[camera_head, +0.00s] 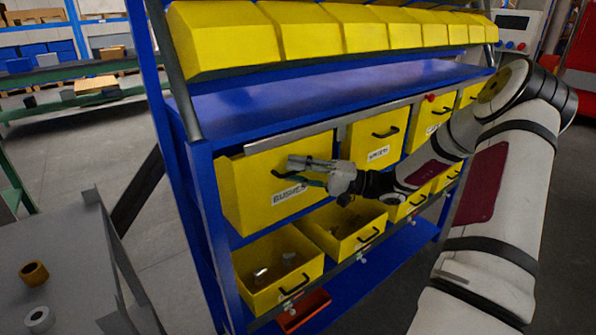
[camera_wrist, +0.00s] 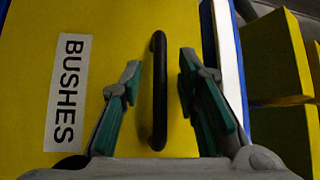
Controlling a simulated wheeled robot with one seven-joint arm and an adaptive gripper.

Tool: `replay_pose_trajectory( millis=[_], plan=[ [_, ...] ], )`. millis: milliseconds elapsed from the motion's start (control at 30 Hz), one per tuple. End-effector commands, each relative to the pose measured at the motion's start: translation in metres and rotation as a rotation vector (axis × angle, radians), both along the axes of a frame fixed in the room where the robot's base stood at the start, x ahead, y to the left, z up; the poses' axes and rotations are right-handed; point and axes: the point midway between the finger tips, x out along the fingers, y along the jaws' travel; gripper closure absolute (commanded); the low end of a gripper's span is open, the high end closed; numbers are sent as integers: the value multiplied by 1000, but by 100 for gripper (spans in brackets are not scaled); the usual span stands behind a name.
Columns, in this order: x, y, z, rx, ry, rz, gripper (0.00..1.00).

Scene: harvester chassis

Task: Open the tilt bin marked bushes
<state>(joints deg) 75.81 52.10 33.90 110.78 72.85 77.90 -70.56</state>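The tilt bin marked BUSHES (camera_head: 253,175) is a yellow bin at the left end of the rack's middle row. Its front looks upright and closed. Its white label (camera_wrist: 68,92) and black handle (camera_wrist: 159,90) show clearly in the wrist view. My gripper (camera_head: 291,168) is in front of this bin at its handle. In the wrist view my gripper (camera_wrist: 158,75) is open, with one finger on each side of the handle and gaps between the fingers and the bar. The handle is partly hidden by the gripper in the head view.
Other yellow tilt bins (camera_head: 372,142) continue to the right in the same row. Open yellow bins (camera_head: 275,265) with parts stand below. A blue shelf (camera_head: 320,95) lies above. A grey table (camera_head: 70,265) with two rings stands at the left.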

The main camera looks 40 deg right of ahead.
Motion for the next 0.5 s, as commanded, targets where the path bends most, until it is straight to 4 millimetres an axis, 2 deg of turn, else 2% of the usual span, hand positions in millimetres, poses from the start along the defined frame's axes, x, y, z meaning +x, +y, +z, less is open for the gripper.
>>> replay_pose_trajectory(
  millis=[167, 200, 300, 333, 500],
  plan=[
    [0, 0, 0, 0, 0, 0, 70],
    [0, 0, 0, 0, 0, 0, 75],
    [0, 0, 0, 0, 0, 0, 97],
    [0, 0, 0, 0, 0, 0, 100],
    [0, 0, 0, -1, 1, 0, 100]
  ],
)
